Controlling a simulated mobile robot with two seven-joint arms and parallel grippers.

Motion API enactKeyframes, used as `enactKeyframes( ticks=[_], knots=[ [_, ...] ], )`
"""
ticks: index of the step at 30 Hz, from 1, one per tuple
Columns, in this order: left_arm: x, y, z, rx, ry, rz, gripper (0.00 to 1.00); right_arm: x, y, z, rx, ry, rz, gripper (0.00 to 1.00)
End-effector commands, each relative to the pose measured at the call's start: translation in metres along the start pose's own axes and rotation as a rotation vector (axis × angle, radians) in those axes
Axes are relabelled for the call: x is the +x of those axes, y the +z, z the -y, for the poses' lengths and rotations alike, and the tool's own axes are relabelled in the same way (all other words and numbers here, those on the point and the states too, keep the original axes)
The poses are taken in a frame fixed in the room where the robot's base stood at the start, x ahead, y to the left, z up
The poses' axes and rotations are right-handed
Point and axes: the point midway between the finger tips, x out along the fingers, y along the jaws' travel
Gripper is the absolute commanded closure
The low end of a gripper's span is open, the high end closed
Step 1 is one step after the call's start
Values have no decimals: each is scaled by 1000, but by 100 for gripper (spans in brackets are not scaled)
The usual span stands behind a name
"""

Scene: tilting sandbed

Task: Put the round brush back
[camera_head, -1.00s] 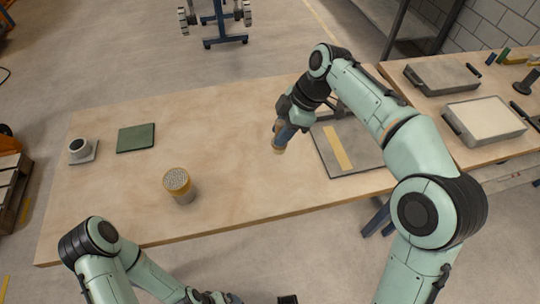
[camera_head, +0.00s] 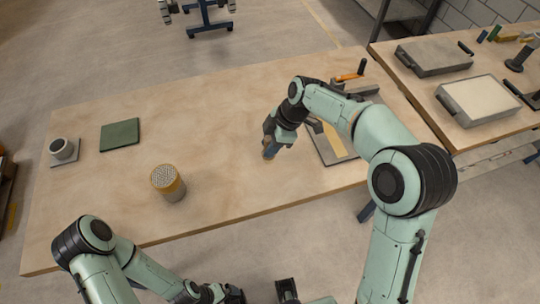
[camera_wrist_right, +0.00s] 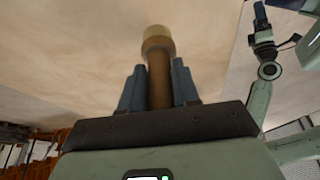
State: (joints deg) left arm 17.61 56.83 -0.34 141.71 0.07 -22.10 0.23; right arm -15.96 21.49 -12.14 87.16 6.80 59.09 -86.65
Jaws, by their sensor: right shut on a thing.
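My right gripper (camera_head: 270,143) is shut on the round brush (camera_head: 268,154), which hangs over the bare middle of the table. In the right wrist view, the brush (camera_wrist_right: 158,60) has a brown shaft and a wider tan end, and stands between the two blue-grey fingers (camera_wrist_right: 160,88). The tan end points away from the gripper; whether it touches the table I cannot tell. My left arm is low at the bottom left of the head view; its gripper (camera_head: 215,294) is partly visible at the bottom edge, and its fingers are unclear.
A perforated-top canister (camera_head: 168,182) stands left of the brush. A grey cup (camera_head: 62,149) on a small mat and a green square (camera_head: 120,135) lie further left. A tray with a yellow strip (camera_head: 334,140), partly behind my right arm, is on the right. Between lies bare wood.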

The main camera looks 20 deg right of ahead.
Motion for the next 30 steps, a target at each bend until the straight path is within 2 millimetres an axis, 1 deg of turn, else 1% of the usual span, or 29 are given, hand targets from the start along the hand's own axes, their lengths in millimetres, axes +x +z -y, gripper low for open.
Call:
enactKeyframes(
  ticks=[2, 7, 10, 13, 23, 24, 25, 26, 30],
  knots=[
    [1, 0, 0, 0, 0, 0, 0, 8, 3, 1, 1, -3, 1, 100],
    [4, 0, 2, 0, 0, 1, 0, 36, 15, 2, 2, -5, 1, 100],
    [5, 1, 2, 0, -1, 2, 0, 48, 20, 2, 1, -3, 0, 100],
    [5, 1, 2, -1, -1, 2, 0, 53, 22, 2, 1, -1, 0, 100],
    [8, 1, 3, -1, -1, 3, 0, 55, 23, 2, 1, 0, 0, 100],
    [7, 1, 3, -1, -1, 2, 0, 55, 23, 2, 1, 0, 0, 60],
    [7, 1, 3, -1, -1, 2, 0, 55, 22, 2, 0, 0, 0, 50],
    [7, 1, 3, -1, -1, 2, 0, 54, 22, 2, 0, 0, 0, 44],
    [7, 1, 3, -1, -1, 2, 0, 54, 22, 2, 0, 0, 0, 44]
  ],
)
